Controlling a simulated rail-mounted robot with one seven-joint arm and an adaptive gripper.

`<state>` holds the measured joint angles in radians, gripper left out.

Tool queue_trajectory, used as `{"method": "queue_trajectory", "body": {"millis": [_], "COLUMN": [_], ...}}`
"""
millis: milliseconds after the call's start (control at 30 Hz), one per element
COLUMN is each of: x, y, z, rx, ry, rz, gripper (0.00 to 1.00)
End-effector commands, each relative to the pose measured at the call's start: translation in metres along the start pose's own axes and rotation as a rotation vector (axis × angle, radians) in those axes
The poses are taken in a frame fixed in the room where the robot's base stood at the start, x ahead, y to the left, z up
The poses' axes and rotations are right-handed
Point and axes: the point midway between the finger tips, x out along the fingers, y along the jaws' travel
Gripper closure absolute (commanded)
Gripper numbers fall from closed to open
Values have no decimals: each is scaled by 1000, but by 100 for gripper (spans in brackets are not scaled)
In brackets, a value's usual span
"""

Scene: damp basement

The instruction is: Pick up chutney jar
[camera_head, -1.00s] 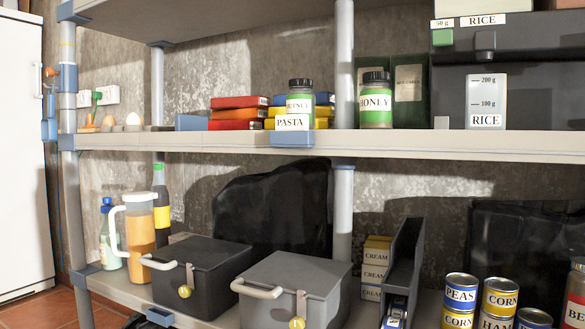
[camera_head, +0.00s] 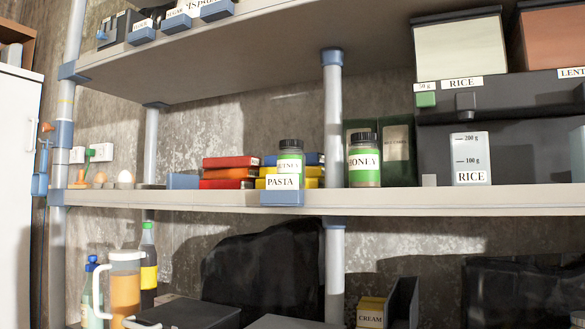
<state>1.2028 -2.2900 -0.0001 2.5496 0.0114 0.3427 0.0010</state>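A glass jar with a dark lid and a green and white label (camera_head: 291,153) stands on the middle shelf. Its label is partly hidden, but the visible letters fit chutney. My gripper is not in view.
Red, yellow and blue boxes (camera_head: 230,170) lie stacked behind and left of the jar. The grey post (camera_head: 333,120) rises between the two jars. Dark green boxes (camera_head: 398,150) and a RICE measuring cup (camera_head: 470,160) stand right. The upper shelf (camera_head: 250,60) overhangs.

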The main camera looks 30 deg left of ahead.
Motion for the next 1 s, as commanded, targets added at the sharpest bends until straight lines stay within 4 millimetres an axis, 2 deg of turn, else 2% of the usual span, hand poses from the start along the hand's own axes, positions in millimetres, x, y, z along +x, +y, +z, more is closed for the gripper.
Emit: {"method": "queue_trajectory", "body": {"millis": [1000], "x": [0], "y": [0], "z": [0], "rx": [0], "ry": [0], "rz": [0], "gripper": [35]}}
